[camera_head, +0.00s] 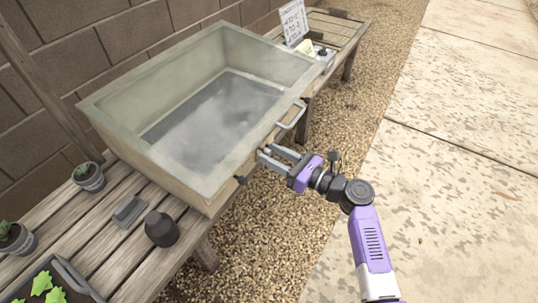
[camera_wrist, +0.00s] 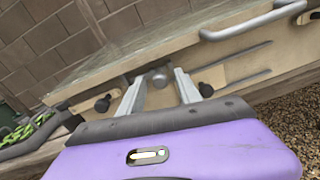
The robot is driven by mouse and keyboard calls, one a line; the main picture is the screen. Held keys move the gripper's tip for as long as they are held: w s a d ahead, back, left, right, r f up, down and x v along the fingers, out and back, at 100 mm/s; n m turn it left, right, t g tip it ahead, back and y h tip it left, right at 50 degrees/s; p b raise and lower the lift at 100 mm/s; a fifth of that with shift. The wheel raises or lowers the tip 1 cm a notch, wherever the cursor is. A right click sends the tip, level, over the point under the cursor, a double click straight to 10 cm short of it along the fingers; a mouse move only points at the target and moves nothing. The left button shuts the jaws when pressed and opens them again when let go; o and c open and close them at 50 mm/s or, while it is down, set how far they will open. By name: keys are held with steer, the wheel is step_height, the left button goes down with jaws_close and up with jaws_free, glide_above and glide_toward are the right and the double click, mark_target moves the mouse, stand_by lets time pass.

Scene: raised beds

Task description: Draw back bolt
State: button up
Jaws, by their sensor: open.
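A pale wooden cold frame (camera_head: 170,165) with a clouded glass top stands on a slatted bench. My gripper (camera_head: 265,151) is open at its front wall, below and left of a grey bar handle (camera_head: 292,116). In the wrist view, my two fingers (camera_wrist: 160,76) stand apart on either side of a grey round knob (camera_wrist: 158,77), which looks like the bolt's knob. I cannot tell whether they touch it. Dark knobs show at the left (camera_wrist: 103,103) and right (camera_wrist: 206,90). In the head view my fingers hide the grey knob.
On the bench are a dark pot (camera_head: 162,229), a small grey block (camera_head: 129,211), potted plants (camera_head: 89,177) and a planter of leafy greens (camera_head: 50,287). A white sign (camera_head: 293,21) stands behind the frame. Gravel (camera_head: 265,235) and paving (camera_head: 450,130) are clear on the right.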

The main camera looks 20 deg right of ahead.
steer(key=shift+w+a, duration=0.35)
steer(key=shift+w, duration=0.2)
jaws_close()
steer(key=shift+d, duration=0.1)
stand_by(1.0)
